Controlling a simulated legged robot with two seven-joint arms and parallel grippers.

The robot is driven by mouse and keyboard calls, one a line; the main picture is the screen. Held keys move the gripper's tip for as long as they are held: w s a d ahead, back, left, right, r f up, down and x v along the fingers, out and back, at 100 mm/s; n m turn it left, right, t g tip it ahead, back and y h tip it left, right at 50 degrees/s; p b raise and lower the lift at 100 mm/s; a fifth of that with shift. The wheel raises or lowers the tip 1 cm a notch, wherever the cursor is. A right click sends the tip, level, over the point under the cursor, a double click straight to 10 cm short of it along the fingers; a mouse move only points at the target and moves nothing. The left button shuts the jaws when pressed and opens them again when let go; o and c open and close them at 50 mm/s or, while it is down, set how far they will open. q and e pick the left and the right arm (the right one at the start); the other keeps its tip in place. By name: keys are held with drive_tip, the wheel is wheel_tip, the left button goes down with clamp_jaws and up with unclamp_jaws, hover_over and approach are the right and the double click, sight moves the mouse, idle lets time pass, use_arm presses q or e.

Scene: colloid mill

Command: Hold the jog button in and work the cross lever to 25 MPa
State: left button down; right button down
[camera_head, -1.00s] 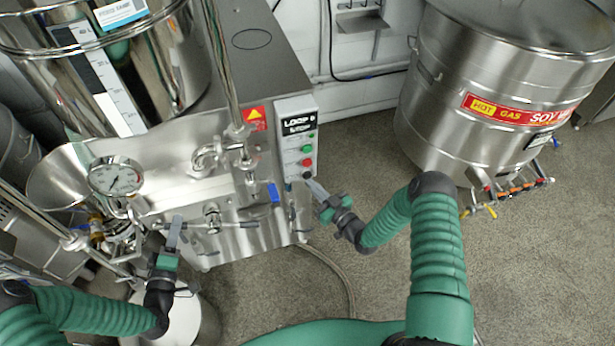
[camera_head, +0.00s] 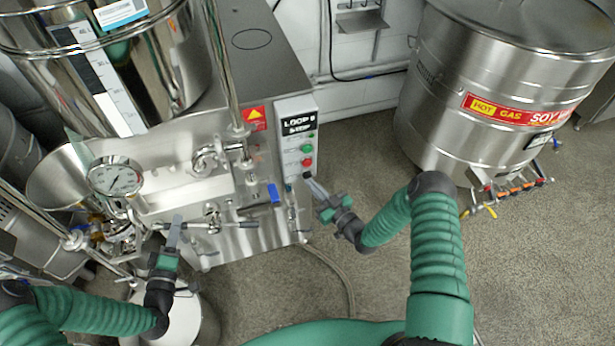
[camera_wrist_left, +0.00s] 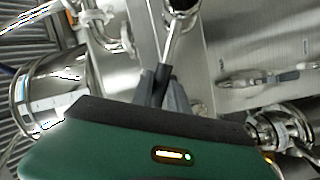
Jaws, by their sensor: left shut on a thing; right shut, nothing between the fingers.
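The cross lever (camera_head: 211,219) is a steel hub with dark-tipped bars on the front of the steel machine. My left gripper (camera_head: 174,230) is shut on the dark end of its left bar. In the left wrist view the lever's rod (camera_wrist_left: 177,42) runs from the fingers to the hub. The round white pressure gauge (camera_head: 115,177) is above left; its needle is too small to read surely. My right gripper (camera_head: 309,180) is shut and empty. Its fingertips are at the bottom of the button panel (camera_head: 295,130), over the lowest button, which they hide. Touch or pressing cannot be told.
Green (camera_head: 306,148) and red (camera_head: 306,162) buttons sit just above my right fingertips. A blue-handled valve (camera_head: 274,194) is between the arms. A white bucket (camera_head: 205,318) stands below the left arm.

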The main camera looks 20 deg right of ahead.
use_arm(q)
drive_tip(key=shift+s+d+f, duration=0.1)
drive_tip(key=shift+s+f, duration=0.05)
drive_tip(key=shift+f, duration=0.1)
use_arm(e)
drive_tip(key=shift+w, duration=0.9)
idle(1.4)
use_arm(q)
drive_tip(key=shift+d+r+m+g, duration=0.3)
drive_tip(key=shift+d+r+m, duration=0.1)
drive_tip(key=shift+r+m, duration=0.45)
use_arm(e)
drive_tip(key=shift+a, duration=0.1)
